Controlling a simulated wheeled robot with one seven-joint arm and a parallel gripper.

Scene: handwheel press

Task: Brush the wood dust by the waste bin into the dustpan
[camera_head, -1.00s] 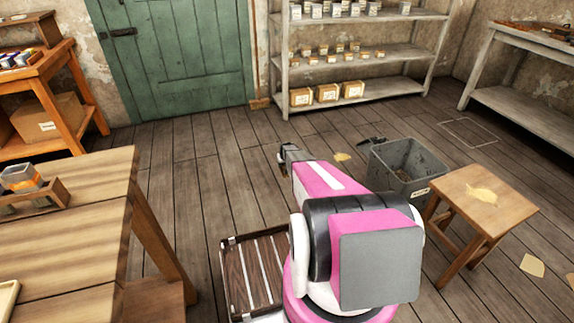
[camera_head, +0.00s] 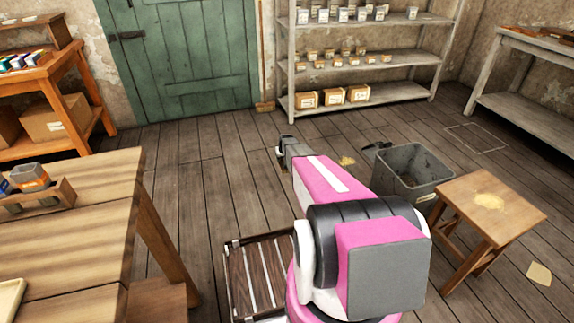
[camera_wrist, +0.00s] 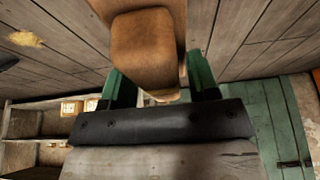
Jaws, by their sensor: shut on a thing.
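The wood dust (camera_head: 347,161) is a small pale yellow patch on the floor, left of the grey waste bin (camera_head: 412,176). It also shows at upper left in the wrist view (camera_wrist: 27,39). A small dark object (camera_head: 377,146), probably the dustpan, lies by the bin's back left corner, partly hidden. My gripper (camera_wrist: 161,88) is shut on a brown wooden piece, apparently the brush (camera_wrist: 145,50), between its green fingers. Bristles cannot be made out. In the head view my gripper's end is left of the dust, apart from it.
A wooden stool (camera_head: 495,207) with dust on top stands right of the bin. A slatted crate (camera_head: 232,285) lies near my arm. A workbench (camera_head: 75,230) fills the left front. Shelves (camera_head: 375,60) stand at the back. Floor between bench and dust is mostly clear.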

